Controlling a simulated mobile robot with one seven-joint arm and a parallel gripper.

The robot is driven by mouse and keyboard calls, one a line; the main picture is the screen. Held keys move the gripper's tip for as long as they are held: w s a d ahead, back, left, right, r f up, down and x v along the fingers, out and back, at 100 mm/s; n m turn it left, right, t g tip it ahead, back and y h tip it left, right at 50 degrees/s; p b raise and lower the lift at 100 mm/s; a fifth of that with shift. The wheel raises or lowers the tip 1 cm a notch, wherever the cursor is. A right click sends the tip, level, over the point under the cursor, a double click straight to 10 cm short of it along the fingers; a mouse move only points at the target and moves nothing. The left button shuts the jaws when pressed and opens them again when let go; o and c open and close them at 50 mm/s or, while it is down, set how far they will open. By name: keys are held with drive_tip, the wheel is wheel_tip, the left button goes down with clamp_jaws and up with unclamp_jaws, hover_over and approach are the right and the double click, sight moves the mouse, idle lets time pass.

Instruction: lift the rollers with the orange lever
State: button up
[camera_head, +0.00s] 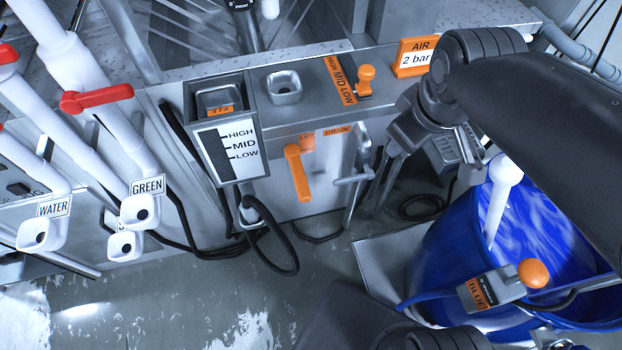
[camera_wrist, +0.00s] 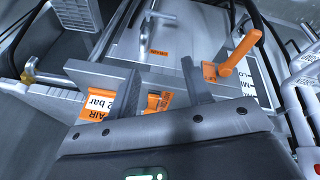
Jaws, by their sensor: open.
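The orange lever (camera_head: 298,172) hangs on the front of the grey machine panel, below an orange label and right of the HIGH/MID/LOW gauge. In the wrist view the orange lever (camera_wrist: 236,55) is to the right of the fingers, apart from them. My gripper (camera_head: 379,190) is right of the lever in the head view, fingers pointing down, near the drain handle. In the wrist view my gripper (camera_wrist: 160,70) is open with nothing between its fingers. The rollers cannot be made out.
A grey drain handle (camera_head: 353,179) stands between my gripper and the lever. An orange knob (camera_head: 365,80) and the AIR 2 bar sign (camera_head: 416,58) are above. A blue vat (camera_head: 440,245) is at lower right. Black hoses hang below the gauge (camera_head: 229,150).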

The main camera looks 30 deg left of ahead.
drive_tip(key=s+a+f+m+g, duration=0.1)
drive_tip(key=s+a+m+g, duration=0.15)
drive_tip(key=a, duration=0.45)
drive_tip(key=m+h, duration=0.2)
approach(303, 188)
drive_tip(key=shift+g, duration=0.45)
drive_tip(key=f, duration=0.8)
drive_tip(key=shift+w+f, duration=0.3)
drive_tip(key=shift+w, duration=0.1)
clamp_jaws()
